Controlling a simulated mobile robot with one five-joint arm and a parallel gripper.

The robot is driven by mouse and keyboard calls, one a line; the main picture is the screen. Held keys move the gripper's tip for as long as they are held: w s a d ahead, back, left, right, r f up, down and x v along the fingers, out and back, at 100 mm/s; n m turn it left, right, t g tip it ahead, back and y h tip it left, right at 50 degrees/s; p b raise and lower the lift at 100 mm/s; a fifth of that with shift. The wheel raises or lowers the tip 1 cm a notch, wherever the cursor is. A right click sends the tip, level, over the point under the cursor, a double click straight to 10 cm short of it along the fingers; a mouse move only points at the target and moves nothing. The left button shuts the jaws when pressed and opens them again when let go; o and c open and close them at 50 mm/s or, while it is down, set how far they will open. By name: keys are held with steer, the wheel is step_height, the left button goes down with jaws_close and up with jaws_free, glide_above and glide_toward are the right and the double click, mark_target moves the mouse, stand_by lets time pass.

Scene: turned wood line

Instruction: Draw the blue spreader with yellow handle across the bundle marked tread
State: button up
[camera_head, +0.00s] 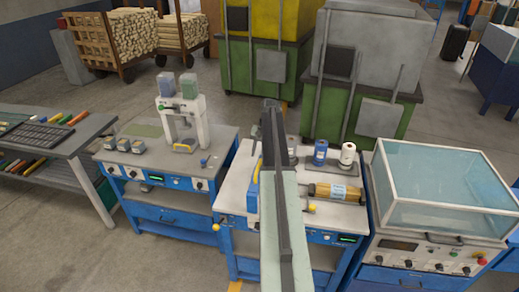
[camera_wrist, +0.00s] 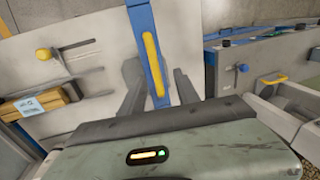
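The blue spreader with a yellow handle (camera_wrist: 151,62) lies on the white-topped bench (camera_head: 232,194); in the head view its blue and yellow edge (camera_head: 253,186) shows just left of my arm, which hides the rest. My gripper (camera_wrist: 158,88) is open in the wrist view, one dark finger on each side of the spreader, with gaps showing. The bundle of wooden rods (camera_head: 322,191) with a pale label lies right of my arm on the same bench; its label (camera_wrist: 33,105) shows at the left in the wrist view. The label's words are too small to read.
A blue spool (camera_head: 320,153) and a white spool (camera_head: 347,155) stand behind the bundle. A press (camera_head: 184,115) stands on the left bench. A clear-lidded machine (camera_head: 445,185) closes off the right. Green bins (camera_head: 262,88) stand behind.

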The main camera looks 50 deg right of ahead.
mark_target(259, 166)
steer(key=f+b, duration=0.7)
steer(key=b, duration=0.1)
steer(key=shift+w+d+f, duration=0.25)
steer(key=shift+w+d, duration=0.05)
steer(key=shift+d, duration=0.05)
steer(key=shift+r, duration=0.1)
jaws_close()
stand_by(1.0)
